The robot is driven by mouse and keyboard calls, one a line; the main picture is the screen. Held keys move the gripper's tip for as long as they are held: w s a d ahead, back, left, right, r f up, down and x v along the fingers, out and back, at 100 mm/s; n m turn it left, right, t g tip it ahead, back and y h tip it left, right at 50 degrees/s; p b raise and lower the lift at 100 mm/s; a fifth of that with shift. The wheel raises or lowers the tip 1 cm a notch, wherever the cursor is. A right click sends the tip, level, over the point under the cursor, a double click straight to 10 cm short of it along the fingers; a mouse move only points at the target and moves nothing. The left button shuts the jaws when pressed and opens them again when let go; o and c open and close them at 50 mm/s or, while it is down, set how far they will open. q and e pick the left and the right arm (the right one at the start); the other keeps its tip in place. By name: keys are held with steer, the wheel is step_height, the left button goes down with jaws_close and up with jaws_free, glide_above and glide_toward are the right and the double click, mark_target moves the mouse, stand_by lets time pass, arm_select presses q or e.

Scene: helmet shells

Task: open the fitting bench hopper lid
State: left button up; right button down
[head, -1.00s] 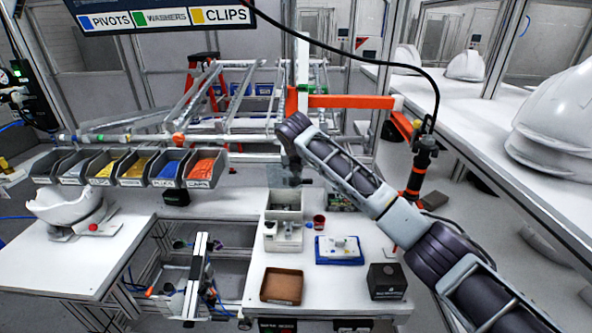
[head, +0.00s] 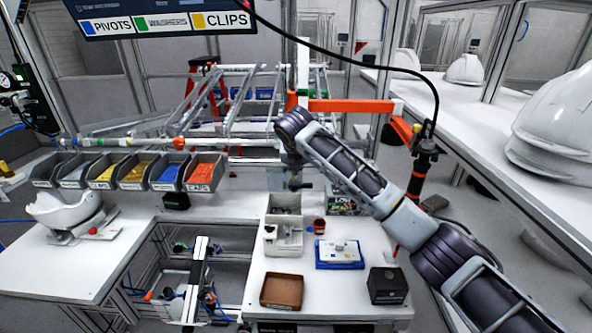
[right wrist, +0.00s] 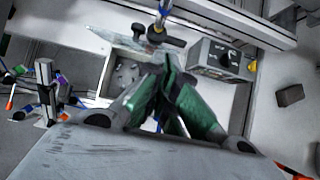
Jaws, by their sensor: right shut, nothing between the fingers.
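The fitting bench hopper is a pale open-topped bin (head: 284,241) on the white bench, with small grey parts inside. Its clear lid (head: 276,179) stands raised at the back of the bin, tilted away from the opening. In the right wrist view the lid (right wrist: 125,48) shows beyond the opening, with a dark knob beside it. My right gripper (right wrist: 168,75) has green finger pads, is shut and empty, and hangs over the hopper in front of the lid. I cannot tell whether it touches the lid. In the head view it is small and partly hidden. My left gripper is out of view.
Coloured part bins (head: 203,173) line the left rear. An orange-banded hanging tool (head: 420,175) is at the right.

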steer(key=v, duration=0.8)
steer(key=shift+s+f, duration=0.1)
